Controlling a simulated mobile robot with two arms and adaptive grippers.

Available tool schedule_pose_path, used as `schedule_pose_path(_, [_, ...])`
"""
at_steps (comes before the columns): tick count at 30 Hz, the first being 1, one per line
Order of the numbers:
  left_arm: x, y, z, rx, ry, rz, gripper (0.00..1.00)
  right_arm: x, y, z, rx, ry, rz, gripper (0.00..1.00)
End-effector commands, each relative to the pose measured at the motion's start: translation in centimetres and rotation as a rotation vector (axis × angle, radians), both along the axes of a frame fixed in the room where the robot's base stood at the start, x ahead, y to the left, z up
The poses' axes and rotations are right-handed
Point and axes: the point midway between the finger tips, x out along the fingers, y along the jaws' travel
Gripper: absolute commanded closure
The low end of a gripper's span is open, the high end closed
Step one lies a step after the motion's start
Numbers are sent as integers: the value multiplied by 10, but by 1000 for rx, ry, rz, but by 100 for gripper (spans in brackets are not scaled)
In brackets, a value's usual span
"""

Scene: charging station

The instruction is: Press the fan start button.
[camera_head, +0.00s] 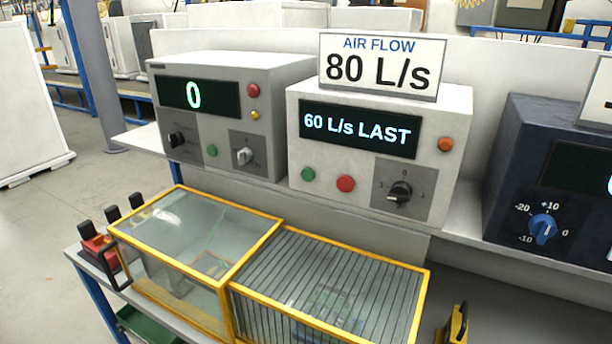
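The middle light-grey control box (280,150) has a lit display (361,130) reading "60 L/s LAST". On its front are a green button (308,174), a red button (345,183), an orange button or lamp (445,144) and a black rotary knob (400,192) on a dark plate. A sign (382,66) on top reads "AIR FLOW 80 L/s". No start label is legible; the green button is the likely start button. Neither gripper can be made out, and nothing touches the buttons.
A grey box (215,125) reading "0" stands left, a dark blue box (530,170) with a blue knob (542,229) right. Below are yellow-framed glass enclosures (200,235), one with a slatted top (330,280). Black upright parts (112,214) and a yellow-black item (455,325) flank them.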

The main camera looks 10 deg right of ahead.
Motion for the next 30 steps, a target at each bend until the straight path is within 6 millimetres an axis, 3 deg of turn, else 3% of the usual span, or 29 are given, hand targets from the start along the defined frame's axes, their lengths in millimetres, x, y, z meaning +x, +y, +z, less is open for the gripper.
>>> schedule_pose_path(1, [0, 0, 0, 0, 0, 0, 100, 0, -1, 0, -1, 0, 0, 72])
schedule_pose_path(4, [0, 0, 0, 0, 1, 0, 100, 0, -1, 0, -1, 0, 0, 97])
schedule_pose_path(5, [0, 0, 0, 0, 1, 0, 100, 0, -1, 0, -1, 0, 1, 100])
schedule_pose_path(30, [-1, 0, 0, 0, 1, 0, 100, 0, -2, 0, -2, 0, 1, 100])
